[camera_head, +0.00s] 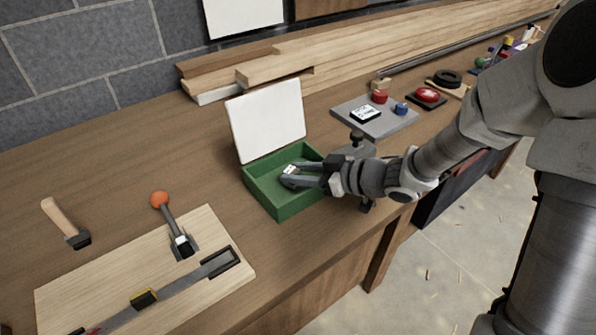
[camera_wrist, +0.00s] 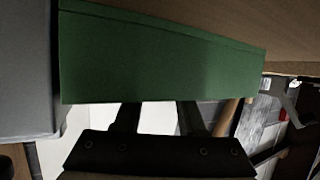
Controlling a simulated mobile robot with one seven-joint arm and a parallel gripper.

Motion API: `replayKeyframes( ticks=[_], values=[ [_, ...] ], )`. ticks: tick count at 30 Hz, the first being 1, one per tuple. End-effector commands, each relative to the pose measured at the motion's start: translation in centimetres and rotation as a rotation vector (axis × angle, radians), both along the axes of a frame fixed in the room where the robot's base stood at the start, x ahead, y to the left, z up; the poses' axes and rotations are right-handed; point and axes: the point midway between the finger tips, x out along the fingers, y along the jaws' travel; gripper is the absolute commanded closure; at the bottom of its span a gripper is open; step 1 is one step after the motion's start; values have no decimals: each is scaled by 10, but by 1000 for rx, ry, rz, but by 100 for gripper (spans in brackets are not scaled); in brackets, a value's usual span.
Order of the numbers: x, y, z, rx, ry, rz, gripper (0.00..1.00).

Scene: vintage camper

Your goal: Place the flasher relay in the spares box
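The spares box appears to be the open green box (camera_head: 272,205) on the workbench, with its white lid (camera_head: 266,121) raised at the back. My gripper (camera_head: 291,175) reaches in over the box's right wall, its fingertips inside the box. A small pale block (camera_head: 290,169), probably the flasher relay, shows at the fingertips. I cannot tell whether the fingers grip it or whether it touches the floor of the box. In the wrist view, the green box wall (camera_wrist: 160,65) hides the fingertips; the visible finger parts stand apart.
A grey plate (camera_head: 372,122) with a labelled block, a red and a blue part lies right of the box. A light board (camera_head: 215,225) with tools and a hammer (camera_head: 66,222) lie to the left. Planks (camera_head: 350,60) line the wall. The bench's front edge is close.

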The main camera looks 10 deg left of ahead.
Motion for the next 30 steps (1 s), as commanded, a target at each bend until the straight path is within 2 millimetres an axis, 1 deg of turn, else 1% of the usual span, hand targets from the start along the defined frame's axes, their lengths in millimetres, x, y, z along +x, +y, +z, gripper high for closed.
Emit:
replayKeyframes(
  ticks=[1, 3, 4, 11, 15, 20, 27, 30],
  values=[
    [0, 0, 0, 0, 0, 0, 49],
    [0, 0, 0, 0, 0, 0, 37],
    [0, 0, 0, 0, 0, 0, 34],
    [0, 0, 1, 0, 0, 0, 34],
    [0, -1, 7, -1, -2, 0, 34],
    [-7, -25, 18, -1, -1, -4, 34],
    [-22, -71, 38, -2, 0, -5, 34],
    [-27, -87, 44, -1, -1, -5, 34]
  ],
)
